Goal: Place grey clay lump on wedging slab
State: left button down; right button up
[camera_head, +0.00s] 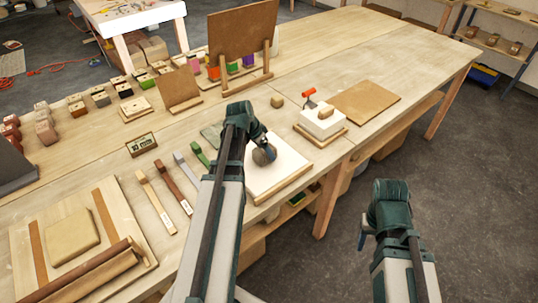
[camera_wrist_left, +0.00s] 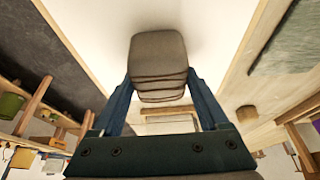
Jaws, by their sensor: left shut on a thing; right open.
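The grey clay lump (camera_head: 265,154) is a rounded block. It also shows in the left wrist view (camera_wrist_left: 159,58), between the two blue fingers. My left gripper (camera_wrist_left: 160,84) is shut on it; in the head view my left gripper (camera_head: 261,150) is over the white wedging slab (camera_head: 284,178). The slab has a wooden edge and also fills much of the left wrist view (camera_wrist_left: 98,28). I cannot tell whether the lump touches the slab. My right gripper (camera_head: 362,238) is open and empty, off the table's front edge over the floor.
A white block on a wooden board (camera_head: 321,124), with a red-handled tool behind it, stands right of the slab. A brown board (camera_head: 365,101) lies beyond. Several strip tools (camera_head: 156,203) lie left of the slab. An upright brown panel (camera_head: 243,38) stands behind. The table's far right is clear.

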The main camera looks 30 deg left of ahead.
pick_arm(q)
jog(key=shift+f, duration=0.2)
jog(key=shift+a+r, duration=0.1)
jog(key=shift+f, duration=0.25)
grip_release()
jog(key=shift+r, duration=0.1)
jog(key=shift+p+v, duration=0.8)
jog(key=shift+v, duration=0.05)
jog(key=p+v, duration=0.9)
jog(key=v, duration=0.1)
jog(key=shift+s+r+p, duration=0.2)
jog(key=shift+r+p, duration=0.1)
jog(key=shift+p, duration=0.1)
